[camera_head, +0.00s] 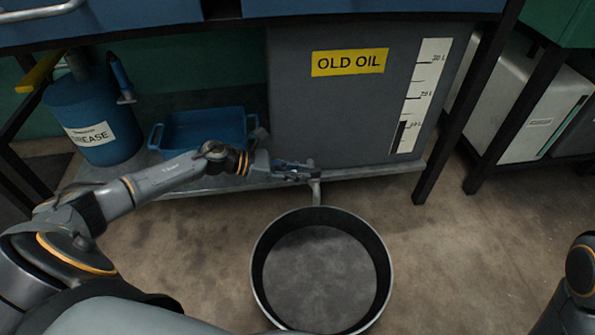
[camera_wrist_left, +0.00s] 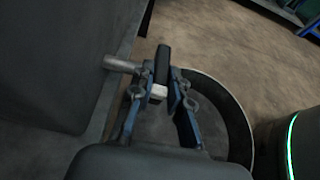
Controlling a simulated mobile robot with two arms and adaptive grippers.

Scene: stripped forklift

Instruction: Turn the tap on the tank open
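The grey tank (camera_head: 290,110), labelled OLD OIL, stands on a low metal shelf. Its tap (camera_head: 316,190) hangs at the tank's lower front edge, above the round pan. In the left wrist view a short metal pipe (camera_wrist_left: 120,64) leads from the tank to the tap, which has a dark upright lever (camera_wrist_left: 162,63) and a pale block below it. My left gripper (camera_head: 300,172) is at the tap. In the left wrist view its blue fingers (camera_wrist_left: 160,82) stand apart on both sides of the lever, with a gap at the left finger. My right gripper is out of view.
A round black pan (camera_head: 257,262) stands on the floor below the tap. A blue grease bucket (camera_head: 92,105) and blue tray (camera_head: 200,128) sit left of the tank. A bench leg (camera_head: 465,110) stands at right. Floor right of the pan is clear.

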